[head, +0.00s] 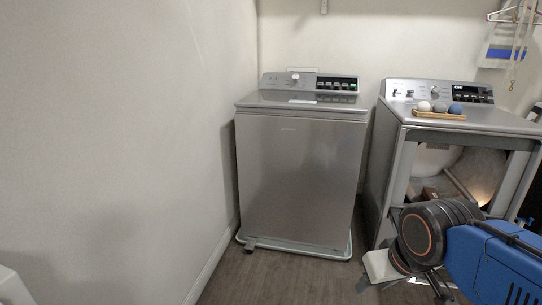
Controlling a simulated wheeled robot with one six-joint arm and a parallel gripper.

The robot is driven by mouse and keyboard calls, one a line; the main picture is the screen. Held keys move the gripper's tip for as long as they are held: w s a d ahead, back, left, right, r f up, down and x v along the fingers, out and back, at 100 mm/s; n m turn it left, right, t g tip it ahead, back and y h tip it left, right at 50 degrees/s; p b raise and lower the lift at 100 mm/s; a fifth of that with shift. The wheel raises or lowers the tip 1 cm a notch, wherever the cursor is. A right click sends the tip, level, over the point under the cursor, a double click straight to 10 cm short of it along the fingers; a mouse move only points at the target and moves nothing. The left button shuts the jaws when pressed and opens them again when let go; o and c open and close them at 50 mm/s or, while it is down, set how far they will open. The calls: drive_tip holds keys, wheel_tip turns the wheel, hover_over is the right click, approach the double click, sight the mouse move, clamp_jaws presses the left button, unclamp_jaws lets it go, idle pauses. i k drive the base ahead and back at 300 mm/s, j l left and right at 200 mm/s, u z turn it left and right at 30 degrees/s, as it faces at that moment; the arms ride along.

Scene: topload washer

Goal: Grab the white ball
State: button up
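The white ball (424,106) sits at the left end of a small wooden tray (425,115) on top of the right-hand machine (480,121). A grey ball (440,108) and a blue ball (455,108) are to its right in the same tray. My gripper (440,287) is low at the bottom right, below and apart from the tray.
A grey topload washer (300,175) with its lid closed stands left of the right-hand machine, with a narrow gap between. The right-hand machine's front is open, showing its inside. A wall (130,140) bounds the left side. Bare floor (275,280) lies in front of the washer.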

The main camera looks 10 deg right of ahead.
sight(423, 106)
drive_tip(key=i, duration=1.85)
drive_tip(key=i+z, duration=0.2)
drive_tip(key=z, duration=0.2)
drive_tip(key=i+j+z, duration=0.1)
drive_tip(key=i+z, duration=0.15)
drive_tip(key=z, duration=0.15)
drive_tip(key=i+j+z, duration=0.15)
drive_tip(key=z, duration=0.25)
